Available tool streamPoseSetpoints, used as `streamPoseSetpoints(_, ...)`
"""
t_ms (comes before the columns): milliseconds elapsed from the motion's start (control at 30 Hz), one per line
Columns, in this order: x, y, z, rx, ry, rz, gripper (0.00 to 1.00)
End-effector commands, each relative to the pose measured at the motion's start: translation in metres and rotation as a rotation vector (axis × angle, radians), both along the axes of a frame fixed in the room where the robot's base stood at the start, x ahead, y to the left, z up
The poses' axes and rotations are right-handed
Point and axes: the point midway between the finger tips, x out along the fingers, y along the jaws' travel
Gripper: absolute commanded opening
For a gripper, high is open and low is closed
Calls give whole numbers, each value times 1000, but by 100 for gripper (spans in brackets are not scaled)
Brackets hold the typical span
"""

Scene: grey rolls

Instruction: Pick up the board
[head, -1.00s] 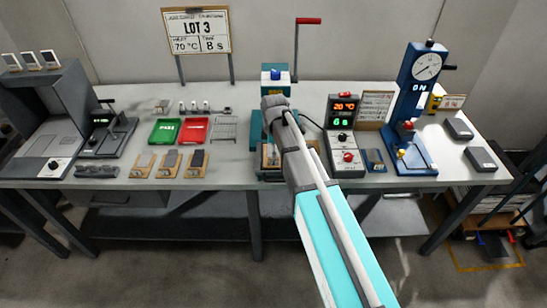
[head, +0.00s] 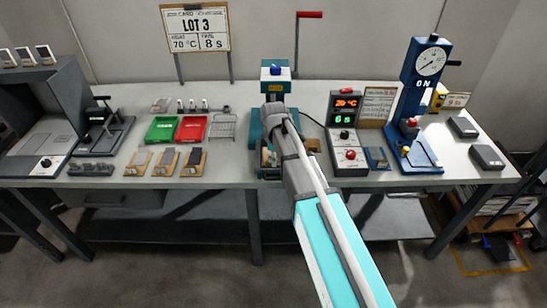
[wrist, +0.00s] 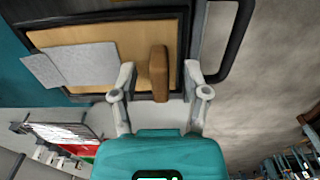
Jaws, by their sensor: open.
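A tan wooden board (wrist: 100,28) lies in a dark-rimmed frame in the wrist view, with a brown upright handle (wrist: 158,75) on it. A pale grey sheet-like piece (wrist: 75,65) lies at the board's left. My gripper (wrist: 160,76) is open, with one finger on each side of the handle; I cannot tell whether either touches it. In the head view my arm covers most of the board, at the foot of the teal press (head: 275,84). Three small tan boards with grey pieces, one of them here (head: 166,162), lie on the table to the left.
A control box (head: 344,135) reading 70 °C and 6 s stands right of the press. A blue gauge stand (head: 421,100) is farther right. Green (head: 161,130) and red (head: 192,128) trays and a wire rack (head: 222,127) lie left. The table's front strip is mostly clear.

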Motion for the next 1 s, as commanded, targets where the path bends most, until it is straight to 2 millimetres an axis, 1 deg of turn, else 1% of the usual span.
streamPoseSetpoints(567, 0, 0, 0, 0, 0, 0, 60)
streamPoseSetpoints(600, 0, 0, 0, 0, 0, 0, 56)
streamPoseSetpoints(667, 0, 0, 0, 0, 0, 0, 45)
streamPoseSetpoints(700, 0, 0, 0, 0, 0, 0, 38)
streamPoseSetpoints(867, 0, 0, 0, 0, 0, 0, 8)
streamPoseSetpoints(900, 0, 0, 0, 0, 0, 0, 1)
streamPoseSetpoints(1000, 0, 0, 0, 0, 0, 0, 0)
